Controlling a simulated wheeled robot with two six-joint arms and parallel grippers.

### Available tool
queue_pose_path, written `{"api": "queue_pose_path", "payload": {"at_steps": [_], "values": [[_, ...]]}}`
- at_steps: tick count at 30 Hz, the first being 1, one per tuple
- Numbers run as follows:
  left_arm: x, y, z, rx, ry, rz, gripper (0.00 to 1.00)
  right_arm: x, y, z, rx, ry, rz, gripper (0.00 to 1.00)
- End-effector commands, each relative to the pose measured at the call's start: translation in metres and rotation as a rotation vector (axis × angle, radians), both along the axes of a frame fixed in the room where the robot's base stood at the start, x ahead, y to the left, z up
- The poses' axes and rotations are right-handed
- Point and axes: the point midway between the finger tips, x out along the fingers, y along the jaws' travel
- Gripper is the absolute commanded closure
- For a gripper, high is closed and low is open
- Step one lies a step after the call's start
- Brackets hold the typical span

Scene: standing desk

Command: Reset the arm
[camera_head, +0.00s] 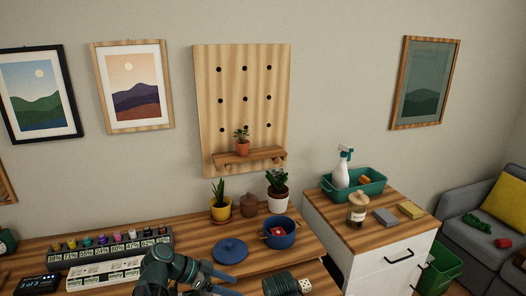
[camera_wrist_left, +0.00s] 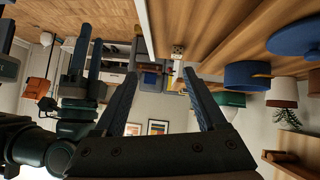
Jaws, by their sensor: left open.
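My left gripper (camera_head: 232,283) is low in the head view, over the front of the wooden desk, with its fingers pointing right. In the left wrist view its two fingers (camera_wrist_left: 158,90) stand wide apart with nothing between them. The wrist picture is upside down. Another gripper of mine, which I take to be the right one (camera_wrist_left: 85,65), shows at the left of that view with its fingers apart and nothing seen between them.
A blue lid (camera_head: 231,250) and a blue pot (camera_head: 280,233) are close beyond the left gripper. A rack of small bottles (camera_head: 118,249) stands to the left. Potted plants line the back. A white cabinet (camera_head: 378,262) adjoins at right.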

Motion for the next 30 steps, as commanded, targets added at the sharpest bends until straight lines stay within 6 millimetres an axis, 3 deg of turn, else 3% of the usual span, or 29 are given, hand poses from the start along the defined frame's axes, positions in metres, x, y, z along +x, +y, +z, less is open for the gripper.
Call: {"api": "queue_pose_path", "payload": {"at_steps": [10, 18, 26, 27, 30], "values": [[-0.052, -0.036, -0.05, 0.297, 0.343, 0.124, 0.27, 0.0, 0.0, 0.0, 0.0, 0.0, 0.0, 0.5], [-0.1, -0.042, -0.082, 0.678, 0.535, 0.442, 0.27, 0.0, 0.0, 0.0, 0.0, 0.0, 0.0, 0.5], [-0.121, -0.033, -0.084, 0.894, 0.505, 0.765, 0.27, 0.0, 0.0, 0.0, 0.0, 0.0, 0.0, 0.5], [-0.118, -0.032, -0.101, 0.888, 0.512, 0.763, 0.27, 0.0, 0.0, -0.017, 0.0, 0.0, 0.0, 0.5], [-0.117, -0.032, -0.117, 0.886, 0.514, 0.761, 0.27, 0.0, 0.0, -0.033, 0.0, 0.0, 0.0, 0.5]]}}
